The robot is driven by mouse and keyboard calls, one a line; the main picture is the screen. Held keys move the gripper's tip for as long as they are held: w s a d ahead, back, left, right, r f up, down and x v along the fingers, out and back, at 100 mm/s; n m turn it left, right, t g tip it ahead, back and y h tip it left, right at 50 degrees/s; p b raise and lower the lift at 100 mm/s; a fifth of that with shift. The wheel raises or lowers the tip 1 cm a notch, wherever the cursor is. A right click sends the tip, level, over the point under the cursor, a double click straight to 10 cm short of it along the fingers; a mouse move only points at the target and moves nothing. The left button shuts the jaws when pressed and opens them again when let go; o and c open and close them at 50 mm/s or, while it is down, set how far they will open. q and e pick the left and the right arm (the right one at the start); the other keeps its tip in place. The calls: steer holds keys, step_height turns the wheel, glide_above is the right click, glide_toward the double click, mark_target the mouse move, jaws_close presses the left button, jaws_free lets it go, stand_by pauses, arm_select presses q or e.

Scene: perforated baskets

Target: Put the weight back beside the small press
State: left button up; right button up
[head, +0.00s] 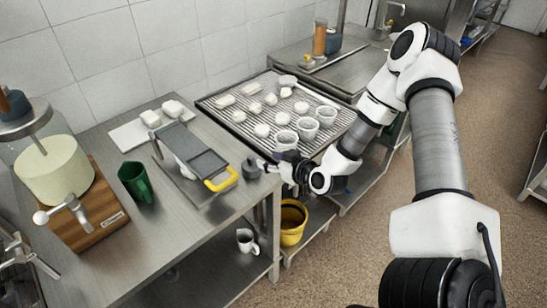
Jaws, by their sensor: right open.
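The small press (199,163), with grey plates and a yellow handle, stands on the near steel table, right of the green mug. A small dark grey, round object that looks like the weight (251,169) is at the table's right edge, just right of the yellow handle. My right gripper (270,167) reaches in from the right and is open. Its fingertips are close to the weight's right side; I cannot tell if they touch it. The weight's underside is too small to make out. My left gripper is out of view.
A green mug (136,182) and a large jar on a wooden stand (92,218) are at left. White blocks lie on a board (131,134) behind the press. A slatted rack (240,127) holds white pieces and perforated baskets (307,127). A yellow bucket (291,224) stands below.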

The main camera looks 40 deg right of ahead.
steer(key=s+a+f+g+y, duration=0.1)
steer(key=s+a+f+g, duration=0.6)
steer(key=s+a+f, duration=0.35)
steer(key=s+a+f+g, duration=0.2)
steer(key=s+f+g, duration=0.1)
steer(key=s, duration=0.5)
steer(key=s+a+f+m+g+h, duration=0.1)
steer(key=s+a+f+g, duration=0.1)
steer(key=s, duration=0.7)
step_height(320, 180, down, 2)
steer(key=shift+s+f+g+h, duration=0.2)
steer(key=shift+g+h, duration=0.1)
steer(key=shift+g, duration=0.5)
steer(key=shift+w+a, duration=0.1)
steer(key=shift+a, duration=0.15)
